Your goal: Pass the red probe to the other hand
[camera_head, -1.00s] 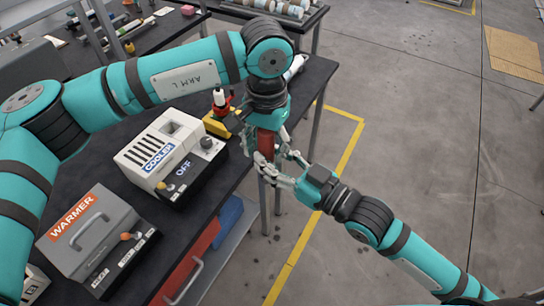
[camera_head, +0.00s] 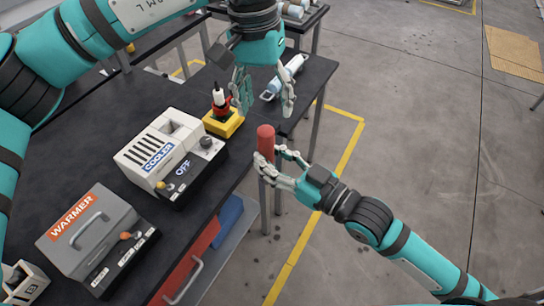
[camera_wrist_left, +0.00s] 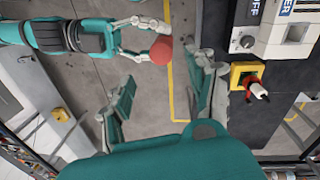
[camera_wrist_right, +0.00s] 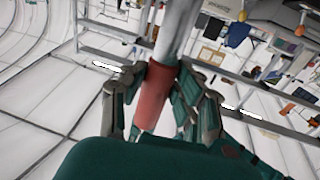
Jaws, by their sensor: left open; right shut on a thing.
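The red probe (camera_head: 266,140) is a red cylinder held upright by my right gripper (camera_head: 272,165), just off the table's right edge in the head view. In the right wrist view, the red part of the probe (camera_wrist_right: 153,95) sits between the shut fingers, with a grey shaft (camera_wrist_right: 177,35) beyond it. The left wrist view shows the probe's round red end (camera_wrist_left: 161,51). My left gripper (camera_head: 262,105) is open and empty above the probe, its fingers pointing down and apart from it. In the left wrist view its fingers (camera_wrist_left: 165,100) are spread wide.
The black table holds the cooler (camera_head: 170,150), the warmer (camera_head: 97,240), a yellow block with a red and white piece (camera_head: 222,122), and a blue-white cylinder (camera_head: 284,78). Floor to the right is clear.

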